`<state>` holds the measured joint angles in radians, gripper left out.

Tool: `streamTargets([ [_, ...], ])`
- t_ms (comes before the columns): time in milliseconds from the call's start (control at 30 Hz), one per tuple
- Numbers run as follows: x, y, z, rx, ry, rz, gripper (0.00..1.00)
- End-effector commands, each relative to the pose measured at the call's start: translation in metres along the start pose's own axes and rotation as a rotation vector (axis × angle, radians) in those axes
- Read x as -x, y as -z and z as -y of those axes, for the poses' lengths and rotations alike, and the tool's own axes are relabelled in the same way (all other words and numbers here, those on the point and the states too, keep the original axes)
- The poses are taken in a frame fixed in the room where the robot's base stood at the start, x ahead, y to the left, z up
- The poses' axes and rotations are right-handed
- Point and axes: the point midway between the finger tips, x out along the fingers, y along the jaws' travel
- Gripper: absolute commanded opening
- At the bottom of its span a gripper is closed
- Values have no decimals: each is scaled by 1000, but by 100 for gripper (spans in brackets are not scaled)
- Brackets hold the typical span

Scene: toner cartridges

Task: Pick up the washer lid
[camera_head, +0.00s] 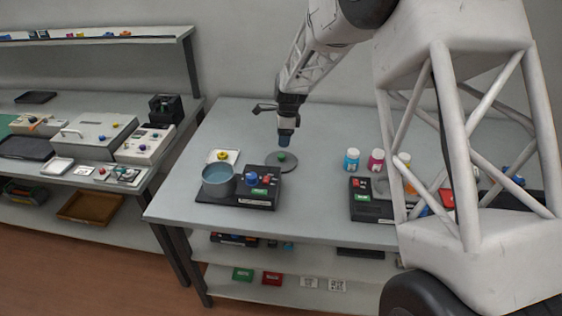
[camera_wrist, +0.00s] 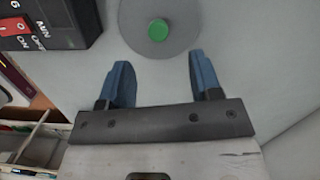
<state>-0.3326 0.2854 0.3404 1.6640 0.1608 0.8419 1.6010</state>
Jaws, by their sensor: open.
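The washer lid (camera_head: 289,164) is a grey disc with a green knob, lying flat on the table behind the washer machine. In the wrist view the lid (camera_wrist: 183,38) is at the top, with its green knob (camera_wrist: 158,30) a little beyond the fingertips. My gripper (camera_head: 285,141) is above the lid, pointing down. In the wrist view its two blue fingers (camera_wrist: 160,68) are apart, with nothing between them. The washer (camera_head: 219,187) is an open grey-blue pot on a black base with a red switch and blue and green controls.
A small white tray with a yellow item (camera_head: 223,156) lies left of the lid. A blue-labelled jar (camera_head: 352,159) and a pink jar (camera_head: 376,160) stand to the right, by another black device (camera_head: 366,211). A side bench (camera_head: 70,106) with several instruments is at left. Table space behind the lid is clear.

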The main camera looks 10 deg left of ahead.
Motion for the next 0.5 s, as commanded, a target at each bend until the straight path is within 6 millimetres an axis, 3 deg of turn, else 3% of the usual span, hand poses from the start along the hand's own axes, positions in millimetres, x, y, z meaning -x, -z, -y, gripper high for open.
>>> streamTargets([
  [500,-25,0,0,1,0,0,58],
])
